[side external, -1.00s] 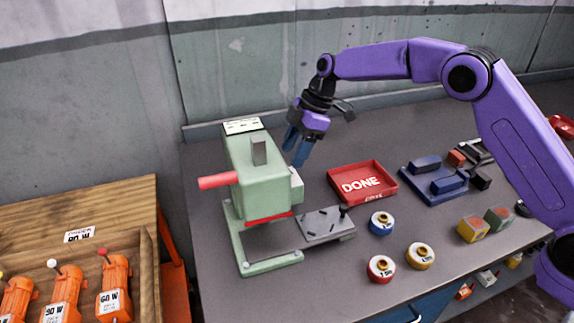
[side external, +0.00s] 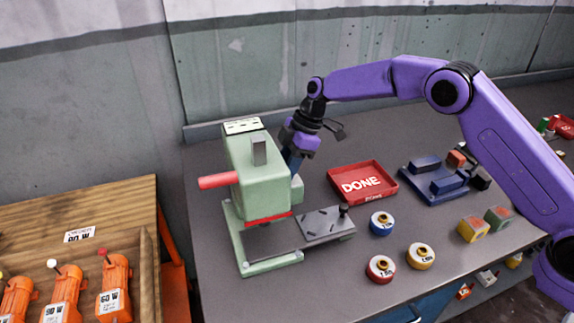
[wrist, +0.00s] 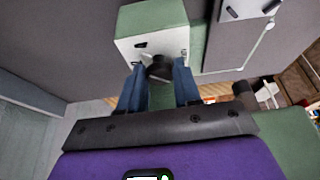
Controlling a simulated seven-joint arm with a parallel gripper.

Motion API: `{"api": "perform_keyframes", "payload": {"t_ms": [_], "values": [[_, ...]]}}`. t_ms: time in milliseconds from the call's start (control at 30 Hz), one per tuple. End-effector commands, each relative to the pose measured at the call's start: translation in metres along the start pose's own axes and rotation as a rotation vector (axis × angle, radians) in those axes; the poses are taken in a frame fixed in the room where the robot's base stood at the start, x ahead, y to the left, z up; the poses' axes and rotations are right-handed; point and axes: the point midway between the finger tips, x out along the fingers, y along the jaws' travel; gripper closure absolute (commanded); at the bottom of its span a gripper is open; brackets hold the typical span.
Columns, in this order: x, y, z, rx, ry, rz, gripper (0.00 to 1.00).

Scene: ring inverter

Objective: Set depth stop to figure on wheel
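The green machine (side external: 258,180) stands on the bench with a red handle at its left. My gripper (side external: 295,170) points down at the machine's right side. In the wrist view, a dark round knob (wrist: 160,68) sits on a pale panel (wrist: 140,47) with dark marks. The blue fingers of my gripper (wrist: 159,72) are on either side of the knob, apart, with a small gap visible. The panel's figures are too small to read. Three labelled wheels lie on the bench: blue (side external: 381,223), yellow (side external: 420,256) and red (side external: 380,269). Their figures are not clearly legible.
A metal plate with a dark post (side external: 326,224) lies beside the machine's base. A red DONE tray (side external: 390,174) and a blue fixture (side external: 408,190) stand to the right. Orange motors (side external: 115,290) stand in a wooden crate at the left.

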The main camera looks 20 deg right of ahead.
Motion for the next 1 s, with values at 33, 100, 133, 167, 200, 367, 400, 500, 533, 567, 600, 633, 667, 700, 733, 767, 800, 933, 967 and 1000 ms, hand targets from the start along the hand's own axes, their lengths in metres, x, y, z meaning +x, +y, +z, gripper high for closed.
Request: {"api": "perform_keyframes", "payload": {"t_ms": [33,100,133,167,200,367,400,500,533,567,600,633,667,700,733,767,800,933,967,1000], "values": [[-0.0002,-0.0002,0.0,0.005,0.0,0.002,0.98],[-0.0002,-0.0008,-0.0002,0.03,-0.001,0.011,0.98],[-0.0004,-0.0008,-0.0004,0.046,-0.001,0.019,0.98],[-0.0005,-0.0013,-0.0004,0.068,-0.001,0.027,0.98],[-0.0008,-0.0014,-0.0005,0.098,-0.001,0.041,0.98],[-0.0006,-0.0021,-0.0005,0.199,-0.001,0.083,0.98],[-0.0003,-0.0022,-0.0004,0.216,-0.001,0.09,0.98],[-0.0001,-0.0023,-0.0004,0.239,-0.001,0.099,0.98],[-0.0001,-0.0023,-0.0004,0.241,-0.001,0.1,0.98],[-0.0001,-0.0022,-0.0004,0.242,-0.001,0.101,0.98],[-0.0001,-0.0021,-0.0004,0.242,-0.001,0.101,0.98],[-0.0001,-0.0021,-0.0004,0.242,0.0,0.1,0.98],[-0.0001,-0.0021,-0.0005,0.242,0.0,0.1,0.98],[-0.0001,-0.0021,-0.0004,0.241,0.0,0.1,0.98],[-0.0001,-0.0021,-0.0005,0.241,0.0,0.1,0.98],[-0.0002,-0.0021,-0.0005,0.241,0.0,0.1,0.98],[-0.0002,-0.0021,-0.0005,0.241,0.0,0.1,0.61],[-0.0002,-0.0021,-0.0004,0.241,0.0,0.1,0.42],[-0.0001,-0.0021,-0.0004,0.241,0.0,0.1,0.42],[-0.0002,-0.0021,-0.0004,0.241,0.0,0.1,0.42]]}}
